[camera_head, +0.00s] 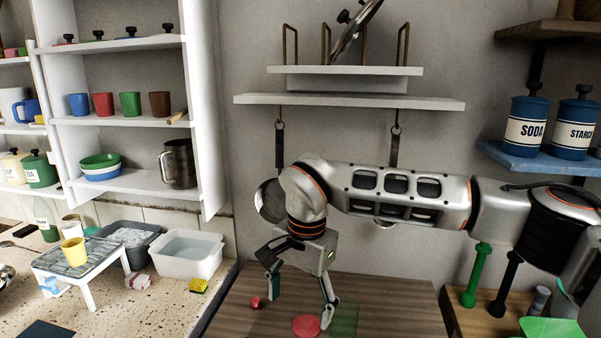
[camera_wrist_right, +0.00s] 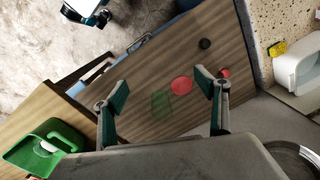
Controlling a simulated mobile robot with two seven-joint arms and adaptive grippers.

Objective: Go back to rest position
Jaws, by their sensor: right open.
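My right gripper (camera_head: 298,302) hangs pointing down above the wooden counter (camera_head: 385,300). Its two fingers are spread with nothing between them. In the right wrist view the open right gripper (camera_wrist_right: 162,82) faces the counter, with a flat red disc (camera_wrist_right: 181,86) and a translucent green patch (camera_wrist_right: 161,105) beyond the gap. The red disc (camera_head: 306,326) and green patch (camera_head: 345,320) also show in the head view, below the fingers. My left gripper (camera_wrist_right: 102,18) shows small at the top of the wrist view; its jaw opening cannot be made out.
A small red piece (camera_head: 255,302) lies on the counter left of the right gripper. A wall shelf (camera_head: 350,101) with hanging utensils is behind my right arm. Blue canisters (camera_head: 528,120) stand on the right shelf. A white basin (camera_head: 189,254) stands at left.

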